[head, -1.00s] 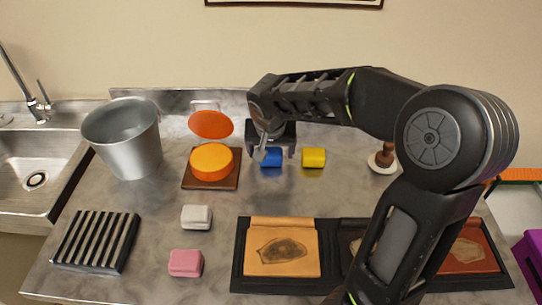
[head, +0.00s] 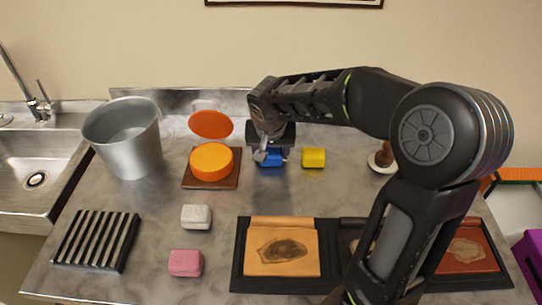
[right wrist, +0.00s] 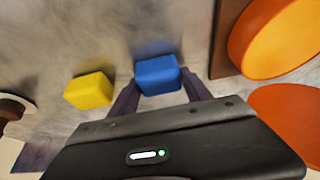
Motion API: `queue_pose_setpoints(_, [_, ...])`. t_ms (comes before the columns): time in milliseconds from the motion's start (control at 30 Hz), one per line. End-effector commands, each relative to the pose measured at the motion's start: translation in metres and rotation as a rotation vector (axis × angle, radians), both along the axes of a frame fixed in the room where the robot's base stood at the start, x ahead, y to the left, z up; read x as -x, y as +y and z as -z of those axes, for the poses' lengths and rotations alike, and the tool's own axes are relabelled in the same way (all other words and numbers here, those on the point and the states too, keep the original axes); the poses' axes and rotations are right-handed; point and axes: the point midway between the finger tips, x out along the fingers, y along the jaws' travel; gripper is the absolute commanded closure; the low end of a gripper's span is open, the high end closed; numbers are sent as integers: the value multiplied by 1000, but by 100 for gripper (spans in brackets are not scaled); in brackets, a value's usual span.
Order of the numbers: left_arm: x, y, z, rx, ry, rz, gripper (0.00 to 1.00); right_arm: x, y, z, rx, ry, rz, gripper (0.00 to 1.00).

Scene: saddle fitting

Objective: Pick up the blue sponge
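The blue sponge (head: 271,158) lies on the grey counter, between the orange round on its board and the yellow sponge. It is partly hidden by my right gripper (head: 270,158) in the head view. In the right wrist view the blue sponge (right wrist: 158,75) sits ahead of and between the two dark fingers of my right gripper (right wrist: 161,94). The fingers are apart, one at each side of the sponge's near end. I cannot tell whether they touch it. My left gripper is not in view.
The yellow sponge (head: 313,158) is close on the right. The orange round (head: 212,161) on its brown board (head: 190,183) is close on the left. A white block (head: 196,217), a pink block (head: 185,263), a black rack (head: 97,240) and a metal bucket (head: 130,145) stand farther left.

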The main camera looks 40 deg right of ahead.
Motion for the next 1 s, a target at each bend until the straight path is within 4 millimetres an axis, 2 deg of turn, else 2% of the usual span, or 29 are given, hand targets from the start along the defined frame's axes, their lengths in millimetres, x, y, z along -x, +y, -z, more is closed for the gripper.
queue_pose_setpoints(67, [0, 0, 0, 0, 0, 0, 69, 0, 0, 0, 0, 0, 0, 51])
queue_pose_setpoints(467, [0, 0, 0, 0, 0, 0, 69, 0, 0, 0, 0, 0, 0, 84])
queue_pose_setpoints(767, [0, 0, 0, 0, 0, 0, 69, 0, 0, -3, 0, -1, 0, 85])
queue_pose_setpoints(867, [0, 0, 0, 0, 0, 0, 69, -1, -1, -11, 1, -3, 1, 85])
queue_pose_setpoints(1000, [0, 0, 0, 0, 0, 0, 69, -1, 0, -32, 0, -5, 1, 85])
